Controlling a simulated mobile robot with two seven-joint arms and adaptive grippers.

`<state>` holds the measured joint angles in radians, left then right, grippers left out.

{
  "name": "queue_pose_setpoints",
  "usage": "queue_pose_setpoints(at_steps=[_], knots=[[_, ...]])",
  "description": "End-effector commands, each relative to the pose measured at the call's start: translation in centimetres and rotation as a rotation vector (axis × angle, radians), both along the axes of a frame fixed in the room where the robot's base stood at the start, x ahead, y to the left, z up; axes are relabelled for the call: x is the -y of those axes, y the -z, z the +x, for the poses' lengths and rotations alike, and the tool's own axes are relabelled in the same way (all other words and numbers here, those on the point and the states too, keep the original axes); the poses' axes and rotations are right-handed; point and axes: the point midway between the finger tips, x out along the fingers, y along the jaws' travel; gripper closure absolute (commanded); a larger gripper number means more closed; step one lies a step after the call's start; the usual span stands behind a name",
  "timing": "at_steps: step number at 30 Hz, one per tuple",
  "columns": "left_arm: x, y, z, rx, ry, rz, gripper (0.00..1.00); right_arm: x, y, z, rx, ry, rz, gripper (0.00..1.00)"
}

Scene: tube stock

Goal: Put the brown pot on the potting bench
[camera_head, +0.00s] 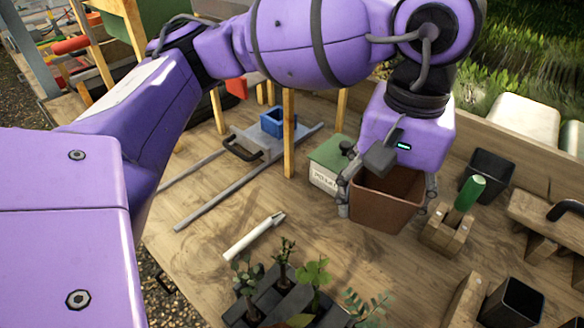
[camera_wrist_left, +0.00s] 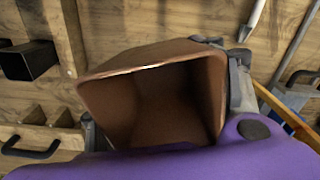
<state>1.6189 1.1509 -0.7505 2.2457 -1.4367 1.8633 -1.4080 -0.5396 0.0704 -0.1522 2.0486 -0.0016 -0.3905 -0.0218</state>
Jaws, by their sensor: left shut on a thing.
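The brown pot (camera_head: 384,218) is a square, tapered pot, upright with its open top facing up. My left gripper (camera_head: 388,203) is shut on it, with fingers at its left and right sides. In the left wrist view the pot (camera_wrist_left: 150,98) fills the middle, and its inside looks empty. The wooden potting bench (camera_head: 188,252) spreads below. The pot is over the bench, but I cannot tell whether its base touches the wood. My right gripper is not in view.
A green-and-white box (camera_head: 326,165) stands just left of the pot. A wooden block with a green peg (camera_head: 447,232) and a black pot (camera_head: 488,175) are to the right. Seedlings (camera_head: 313,273) stand in front. Bare wood lies around the white-handled tool (camera_head: 252,238).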

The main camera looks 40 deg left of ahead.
Motion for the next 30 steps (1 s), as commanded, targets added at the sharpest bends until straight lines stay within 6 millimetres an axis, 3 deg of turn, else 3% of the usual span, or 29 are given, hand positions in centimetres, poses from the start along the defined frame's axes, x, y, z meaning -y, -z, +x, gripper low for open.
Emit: queue_pose_setpoints(at_steps=[8,15,24,30], knots=[[4.2,0.6,-5.3,-0.005,-0.210,0.000,0.61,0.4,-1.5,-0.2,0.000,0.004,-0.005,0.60],[6.4,0.9,-9.4,-0.004,-0.569,-0.001,0.61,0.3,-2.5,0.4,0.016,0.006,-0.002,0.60],[7.1,1.2,-11.8,-0.003,-1.050,0.001,0.61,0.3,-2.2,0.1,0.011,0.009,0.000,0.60],[7.1,1.3,-12.0,-0.003,-1.230,0.002,0.61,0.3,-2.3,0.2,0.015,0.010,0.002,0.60]])
